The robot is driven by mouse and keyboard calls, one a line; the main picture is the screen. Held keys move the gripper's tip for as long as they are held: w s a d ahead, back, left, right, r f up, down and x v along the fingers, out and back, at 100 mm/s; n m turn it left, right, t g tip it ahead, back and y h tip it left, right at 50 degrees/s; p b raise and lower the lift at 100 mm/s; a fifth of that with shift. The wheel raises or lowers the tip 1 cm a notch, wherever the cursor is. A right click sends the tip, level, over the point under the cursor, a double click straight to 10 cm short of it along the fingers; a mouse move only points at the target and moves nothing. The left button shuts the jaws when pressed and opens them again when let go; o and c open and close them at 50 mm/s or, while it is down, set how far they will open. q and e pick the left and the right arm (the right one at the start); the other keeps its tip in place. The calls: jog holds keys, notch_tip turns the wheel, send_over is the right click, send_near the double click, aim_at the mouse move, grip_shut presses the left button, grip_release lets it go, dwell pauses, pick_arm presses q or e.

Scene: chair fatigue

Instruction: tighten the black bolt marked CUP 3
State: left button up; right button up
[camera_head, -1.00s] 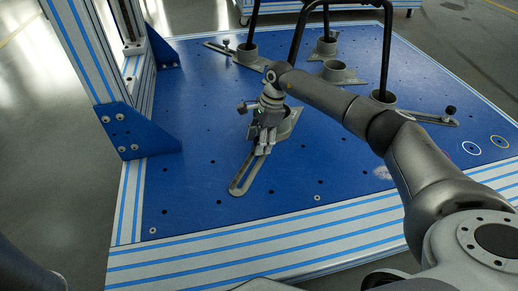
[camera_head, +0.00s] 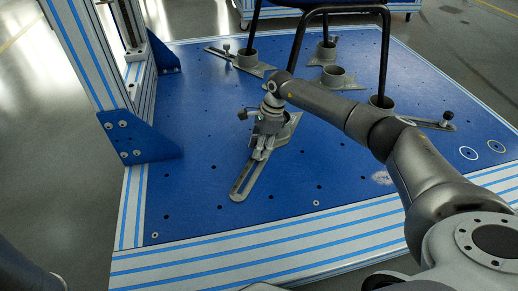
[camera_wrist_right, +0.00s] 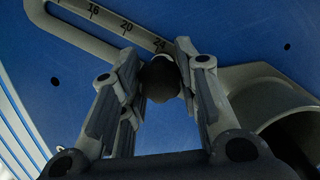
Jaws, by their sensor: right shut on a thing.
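A black bolt (camera_wrist_right: 160,80) with a round head sits at the slot of a grey slotted bracket (camera_wrist_right: 75,35), near the 24 mark. My right gripper (camera_wrist_right: 156,62) is shut on the bolt head, with a finger on each side. In the head view my right gripper (camera_head: 261,150) points down over the bracket (camera_head: 243,184) at the middle of the blue plate, and hides the bolt there. The bracket's cup (camera_head: 293,120) is partly hidden behind the gripper. I cannot read a CUP 3 label. My left gripper is not in view.
A dark chair frame (camera_head: 297,45) stands with its legs in other cups (camera_head: 246,60) on the blue plate (camera_head: 200,160). A blue corner brace (camera_head: 140,140) and striped post stand at left. The plate left of the bracket is clear.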

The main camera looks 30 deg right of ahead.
jog(key=shift+r+m+p, duration=0.1)
jog(key=shift+m+p, duration=0.8)
jog(key=shift+p, duration=0.2)
jog(key=shift+m+t, duration=0.3)
jog(key=shift+m+p, duration=0.4)
jog(key=shift+p, duration=0.45)
jog(key=m+p, duration=0.2)
jog(key=shift+t+h+p, duration=0.3)
jog(key=shift+p, duration=0.1)
jog(key=shift+m+p, duration=0.35)
jog(key=shift+m, duration=0.25)
